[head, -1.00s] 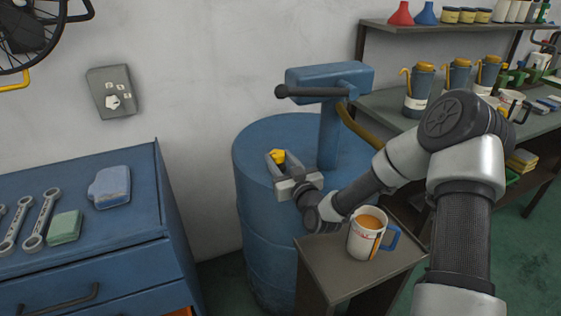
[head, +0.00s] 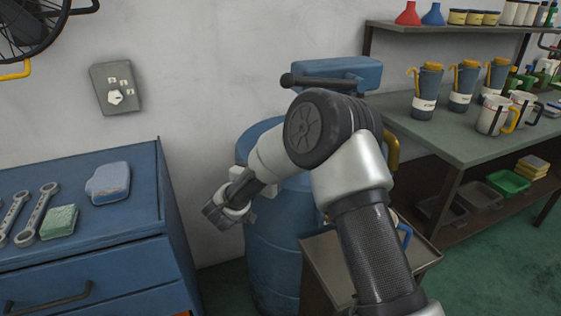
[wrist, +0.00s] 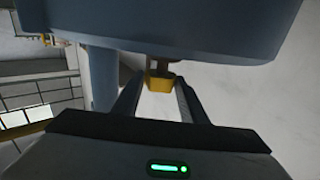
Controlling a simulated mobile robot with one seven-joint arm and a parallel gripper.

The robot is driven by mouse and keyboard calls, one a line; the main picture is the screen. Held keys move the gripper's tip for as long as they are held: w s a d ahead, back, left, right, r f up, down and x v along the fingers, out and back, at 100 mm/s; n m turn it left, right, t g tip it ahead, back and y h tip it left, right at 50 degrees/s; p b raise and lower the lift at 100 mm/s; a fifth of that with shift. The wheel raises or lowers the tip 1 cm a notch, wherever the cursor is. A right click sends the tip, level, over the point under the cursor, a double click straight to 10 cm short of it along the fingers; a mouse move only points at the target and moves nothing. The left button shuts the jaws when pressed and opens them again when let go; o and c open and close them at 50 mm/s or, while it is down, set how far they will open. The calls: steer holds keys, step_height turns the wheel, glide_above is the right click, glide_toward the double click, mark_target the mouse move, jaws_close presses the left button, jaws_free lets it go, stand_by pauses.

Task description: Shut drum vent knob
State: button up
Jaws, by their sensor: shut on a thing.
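The yellow vent knob (wrist: 159,83) sits on a short dark stem at the rim side of the blue drum (head: 272,250), whose body also fills the top of the wrist view (wrist: 190,30). My gripper (wrist: 158,92) is shut on the knob, with one finger on each side of it in the wrist view.
A small side table (head: 325,265) stands against the drum, its mug mostly hidden by my arm. A blue cabinet (head: 80,225) with wrenches and sponges is at left. A workbench (head: 440,145) with mugs and tumblers is at right.

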steer(key=m+g+h, duration=0.2)
steer(key=h, duration=0.1)
steer(key=a+m+g+h, duration=0.1)
steer(key=shift+w+m+g+h, duration=0.25)
steer(key=shift+m+g+h, duration=0.05)
steer(key=shift+m+h, duration=0.1)
steer(key=m+g+h, duration=0.2)
steer(key=g, duration=0.1)
steer(key=shift+w+f+m+h+b, duration=0.1)
steer(key=shift+w+m+h+b, duration=0.1)
steer(key=shift+m+h+b, duration=0.15)
steer(key=shift+m+g, duration=0.35)
steer(key=shift+g, duration=0.35)
steer(key=shift+h, duration=0.25)
steer(key=o, duration=1.1)
steer(key=shift+w+d, duration=0.1)
steer(key=shift+c, duration=0.2)
step_height(320, 180, up, 10)
steer(key=shift+r+p, duration=0.15)
steer(key=shift+p, duration=1.1)
